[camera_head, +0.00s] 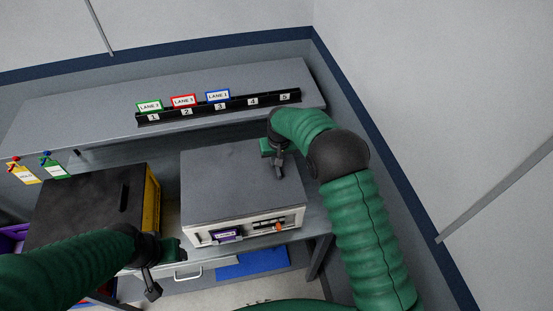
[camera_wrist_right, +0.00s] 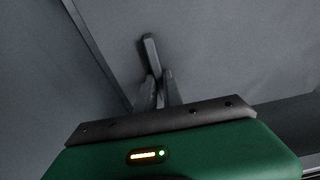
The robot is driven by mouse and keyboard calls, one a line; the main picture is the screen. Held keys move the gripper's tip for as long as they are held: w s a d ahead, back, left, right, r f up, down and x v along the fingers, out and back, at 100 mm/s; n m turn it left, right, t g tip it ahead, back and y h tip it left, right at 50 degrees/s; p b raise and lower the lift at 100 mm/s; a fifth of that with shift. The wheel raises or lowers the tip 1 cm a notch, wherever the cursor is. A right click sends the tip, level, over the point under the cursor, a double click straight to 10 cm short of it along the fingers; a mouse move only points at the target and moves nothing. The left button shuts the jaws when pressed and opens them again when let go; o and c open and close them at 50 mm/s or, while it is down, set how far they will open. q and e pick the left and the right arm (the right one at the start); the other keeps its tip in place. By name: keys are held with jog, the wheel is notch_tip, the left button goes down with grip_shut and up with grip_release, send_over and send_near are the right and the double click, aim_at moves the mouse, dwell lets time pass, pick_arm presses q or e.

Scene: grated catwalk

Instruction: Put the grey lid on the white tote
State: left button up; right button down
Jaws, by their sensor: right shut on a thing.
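The grey lid (camera_head: 235,185) lies flat over the top of the white tote (camera_head: 255,228), covering its opening. The tote's front wall shows below the lid's front edge, with a purple label and an orange item on it. I cannot tell whether the lid is fully seated all round. My right gripper (camera_head: 281,167) is at the lid's far right part, shut on the lid's dark handle, which also shows between the fingers in the right wrist view (camera_wrist_right: 150,50). My left gripper (camera_head: 155,280) hangs at the lower left, away from the lid; its finger opening is unclear.
A yellow tote with a black lid (camera_head: 90,205) stands to the left. Behind is a raised shelf (camera_head: 75,110) with a black numbered rail (camera_head: 220,107) and lane cards. Yellow and green tags (camera_head: 52,166) hang at far left. A blue panel (camera_head: 252,264) lies below the tote.

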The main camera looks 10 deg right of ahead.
jog(key=shift+a, duration=0.2)
jog(key=shift+f, duration=0.1)
dwell(0.4)
jog(key=shift+s+b+x, duration=0.25)
jog(key=shift+b+x, duration=0.8)
jog(key=shift+b, duration=0.1)
dwell(2.6)
jog(key=shift+f, duration=0.1)
jog(key=c, duration=1.4)
grip_release()
jog(key=shift+o, duration=0.4)
jog(key=shift+f, duration=0.1)
jog(key=o, duration=0.3)
